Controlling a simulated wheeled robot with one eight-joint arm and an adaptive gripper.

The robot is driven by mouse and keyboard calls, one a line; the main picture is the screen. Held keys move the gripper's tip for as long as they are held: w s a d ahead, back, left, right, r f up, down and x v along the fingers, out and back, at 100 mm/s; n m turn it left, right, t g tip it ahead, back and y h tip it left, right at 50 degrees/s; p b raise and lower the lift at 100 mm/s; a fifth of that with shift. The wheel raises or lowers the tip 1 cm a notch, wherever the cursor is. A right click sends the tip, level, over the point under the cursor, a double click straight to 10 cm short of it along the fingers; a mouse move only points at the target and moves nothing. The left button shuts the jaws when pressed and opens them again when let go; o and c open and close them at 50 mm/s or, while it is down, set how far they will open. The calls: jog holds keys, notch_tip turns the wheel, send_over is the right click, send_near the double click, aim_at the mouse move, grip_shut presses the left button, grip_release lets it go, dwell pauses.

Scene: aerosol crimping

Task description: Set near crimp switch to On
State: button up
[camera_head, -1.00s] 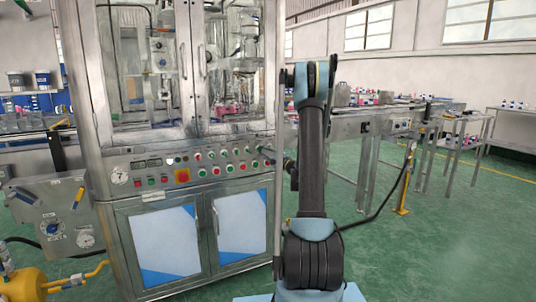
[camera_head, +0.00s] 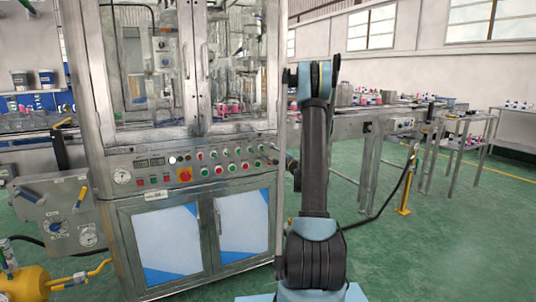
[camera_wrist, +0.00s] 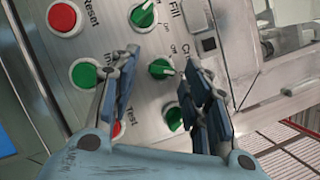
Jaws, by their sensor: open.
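In the wrist view, the metal control panel (camera_wrist: 125,20) carries a column of green rotary knobs. My gripper (camera_wrist: 158,62) is open, with its fingers over the panel. The middle green knob (camera_wrist: 161,69) lies between the fingertips in the picture; contact cannot be told. A label starting "Cr" beside it is partly hidden by the right finger. Another green knob (camera_wrist: 175,117) shows below, partly between the fingers. An upper green knob (camera_wrist: 143,15) is by the "Fill" label. In the head view, the panel (camera_head: 215,183) is on the cabinet front; my gripper's fingers are not clear there.
Beside the knobs are a red Reset button (camera_wrist: 62,15), a green Inch button (camera_wrist: 83,73) and a red Test button (camera_wrist: 116,129). The glass-doored cabinet (camera_head: 98,110) rises above the panel. A conveyor table (camera_head: 350,131) stands at the right, with open green floor (camera_head: 450,240) in front.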

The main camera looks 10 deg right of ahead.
jog(key=v, duration=1.1)
jog(key=shift+s+f, duration=0.1)
jog(key=s+a+r+n+g+h, duration=0.1)
jog(key=s+a+n+g+h, duration=0.1)
jog(key=s+a+n+g, duration=0.6)
jog(key=s+a+n+g+h, duration=0.15)
jog(key=s+a, duration=0.45)
jog(key=s, duration=0.6)
jog(key=s+d+f+n+g+h, duration=0.1)
jog(key=s+d+f+n+h, duration=0.1)
jog(key=s, duration=0.7)
jog(key=s+d+f+n+g+h, duration=0.2)
jog(key=s+d+f+h, duration=0.2)
jog(key=s, duration=0.5)
jog(key=s+d+f+n+g+h, duration=0.1)
jog(key=s+d+f+n+h, duration=0.1)
jog(key=s, duration=0.7)
jog(key=shift+s+d+f+n+h, duration=0.3)
jog(key=shift+d+f+n+h, duration=0.1)
jog(key=shift+f+n+h, duration=0.05)
